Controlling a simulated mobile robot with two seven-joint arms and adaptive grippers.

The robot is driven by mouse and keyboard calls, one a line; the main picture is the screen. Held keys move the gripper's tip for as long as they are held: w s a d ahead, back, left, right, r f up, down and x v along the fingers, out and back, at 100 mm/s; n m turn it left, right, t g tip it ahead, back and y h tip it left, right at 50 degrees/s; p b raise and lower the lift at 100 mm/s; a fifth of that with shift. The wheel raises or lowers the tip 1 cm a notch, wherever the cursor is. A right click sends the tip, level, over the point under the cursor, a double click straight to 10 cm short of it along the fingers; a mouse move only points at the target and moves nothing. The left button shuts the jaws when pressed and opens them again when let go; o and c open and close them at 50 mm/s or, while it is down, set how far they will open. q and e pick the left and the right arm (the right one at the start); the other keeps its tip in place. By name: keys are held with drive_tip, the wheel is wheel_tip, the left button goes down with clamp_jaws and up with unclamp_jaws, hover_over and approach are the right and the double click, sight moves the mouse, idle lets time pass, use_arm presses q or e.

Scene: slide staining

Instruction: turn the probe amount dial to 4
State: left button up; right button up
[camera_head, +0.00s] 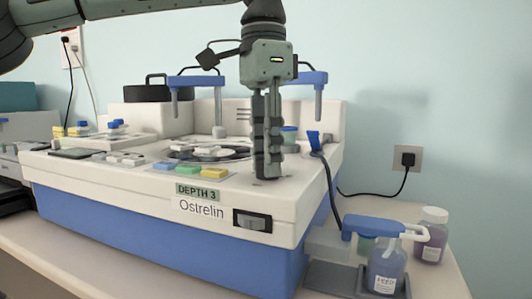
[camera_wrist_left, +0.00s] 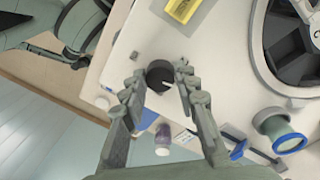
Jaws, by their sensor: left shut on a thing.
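The dial (camera_wrist_left: 160,75) is a round black knob with a short white pointer mark, on the white top of the staining machine (camera_head: 268,218). It shows in the left wrist view between the fingertips of my left gripper (camera_wrist_left: 162,82), which is shut on it, one finger on each side. In the head view my left gripper (camera_head: 266,172) points straight down at the machine's front right corner and its fingers hide the dial. A small green display (camera_head: 198,192) on the front edge reads "DEPTH 3". My right gripper is not in view.
Blue, green and yellow buttons (camera_head: 188,169) lie left of the gripper. A round carousel (camera_head: 210,152) is behind them. A blue-armed holder with a bottle (camera_head: 385,268) and a purple bottle (camera_head: 431,236) stand at the right. A black cable (camera_head: 330,185) hangs beside the machine.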

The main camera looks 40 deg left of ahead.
use_arm(q)
drive_tip(key=shift+m, duration=1.1)
drive_tip(key=o, duration=1.2)
drive_tip(key=shift+c, duration=0.2)
wheel_tip(320, 180, up, 12)
drive_tip(key=shift+w+a, duration=0.25)
